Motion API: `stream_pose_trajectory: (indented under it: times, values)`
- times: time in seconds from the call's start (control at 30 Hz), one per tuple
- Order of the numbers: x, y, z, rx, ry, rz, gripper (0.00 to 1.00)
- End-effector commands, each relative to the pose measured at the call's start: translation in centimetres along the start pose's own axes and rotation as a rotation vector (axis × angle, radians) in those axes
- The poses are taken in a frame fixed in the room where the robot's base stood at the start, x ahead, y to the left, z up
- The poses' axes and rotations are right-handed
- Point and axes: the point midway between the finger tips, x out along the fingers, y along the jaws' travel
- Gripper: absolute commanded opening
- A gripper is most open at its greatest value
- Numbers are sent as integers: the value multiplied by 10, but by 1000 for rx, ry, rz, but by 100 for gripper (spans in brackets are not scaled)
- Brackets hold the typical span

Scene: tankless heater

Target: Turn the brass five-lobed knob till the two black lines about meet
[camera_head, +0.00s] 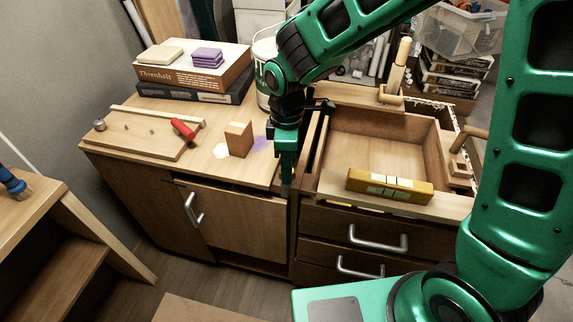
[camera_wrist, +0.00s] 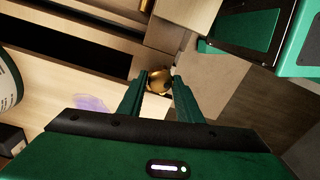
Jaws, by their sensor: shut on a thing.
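The brass knob (camera_wrist: 159,84) shows in the wrist view between the two green fingers of my gripper (camera_wrist: 158,77). The fingers are shut on it from both sides, and they cover parts of its rim. In the head view my gripper (camera_head: 286,188) points down at the front edge of the wooden counter, between the cabinet door and the drawers; the knob is hidden there. I cannot make out the two black lines in either view.
An open drawer (camera_head: 379,128) stands right of my gripper, with a yellow-brown box (camera_head: 389,187) at its front. A wooden block (camera_head: 238,139) stands on the counter to the left. A cabinet door (camera_head: 236,219) with a metal handle lies below.

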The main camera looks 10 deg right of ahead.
Motion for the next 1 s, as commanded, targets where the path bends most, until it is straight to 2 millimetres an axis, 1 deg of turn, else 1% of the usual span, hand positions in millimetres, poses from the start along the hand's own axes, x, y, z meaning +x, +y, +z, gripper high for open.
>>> stream_pose_trajectory:
  times: [0.03, 0.2, 0.43, 0.63, 1.0]
  values:
    - [2, 1, 3, -28, -5, 0, 9]
    - [1, 1, 3, -138, -4, 0, 9]
    - [1, 2, 2, -230, -4, 1, 9]
    - [1, 2, 2, -263, -3, 1, 9]
    - [1, 2, 2, -268, -2, 2, 9]
